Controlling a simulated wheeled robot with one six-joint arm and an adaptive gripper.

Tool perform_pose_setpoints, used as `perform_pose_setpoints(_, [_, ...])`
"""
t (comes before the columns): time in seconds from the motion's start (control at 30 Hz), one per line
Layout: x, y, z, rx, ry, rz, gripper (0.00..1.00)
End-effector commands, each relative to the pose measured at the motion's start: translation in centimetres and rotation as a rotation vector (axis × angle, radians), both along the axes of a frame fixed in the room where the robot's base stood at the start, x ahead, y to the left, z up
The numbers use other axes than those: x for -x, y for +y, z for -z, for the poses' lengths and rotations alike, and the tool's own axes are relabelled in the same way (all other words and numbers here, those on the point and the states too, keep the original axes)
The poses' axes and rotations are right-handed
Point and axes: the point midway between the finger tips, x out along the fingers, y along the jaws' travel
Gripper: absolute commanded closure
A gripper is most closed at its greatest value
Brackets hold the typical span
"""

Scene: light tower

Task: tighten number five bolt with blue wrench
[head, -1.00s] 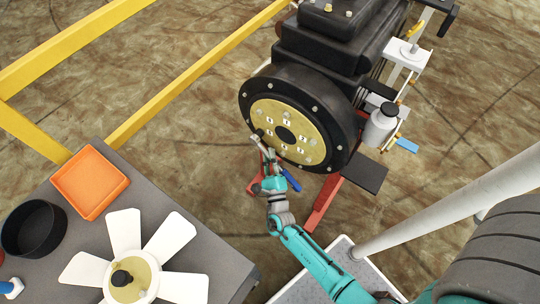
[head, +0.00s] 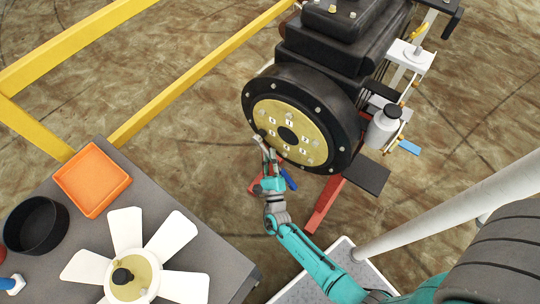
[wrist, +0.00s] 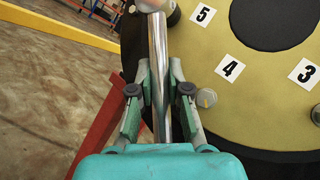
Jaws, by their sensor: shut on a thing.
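The blue wrench shows its blue handle (head: 289,180) beside my gripper in the head view. Its silver shaft (wrist: 157,45) runs up between my fingers in the wrist view. My gripper (wrist: 160,82) is shut on this shaft; in the head view it (head: 265,152) is at the lower left of the round brass-coloured plate (head: 313,145). The wrench's head (wrist: 153,4) is at the top edge, left of the number 5 label (wrist: 203,14). The number five bolt is not clearly visible there; whether the wrench is seated on it cannot be told.
The number 4 label (wrist: 229,68) and a bolt (wrist: 206,98) lie right of my gripper. The plate sits in a black housing (head: 347,130) on a red stand (head: 324,203). A grey table (head: 190,262) holds a white fan (head: 172,236) and orange tray (head: 112,205). A yellow rail (head: 190,82) runs behind.

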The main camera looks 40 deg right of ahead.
Motion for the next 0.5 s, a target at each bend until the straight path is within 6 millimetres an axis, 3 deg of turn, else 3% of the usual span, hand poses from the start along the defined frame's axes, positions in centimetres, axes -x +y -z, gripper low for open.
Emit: perform_pose_setpoints(0.5, [-0.67, -0.12, 0.32, -0.03, -0.099, 0.005, 1.0])
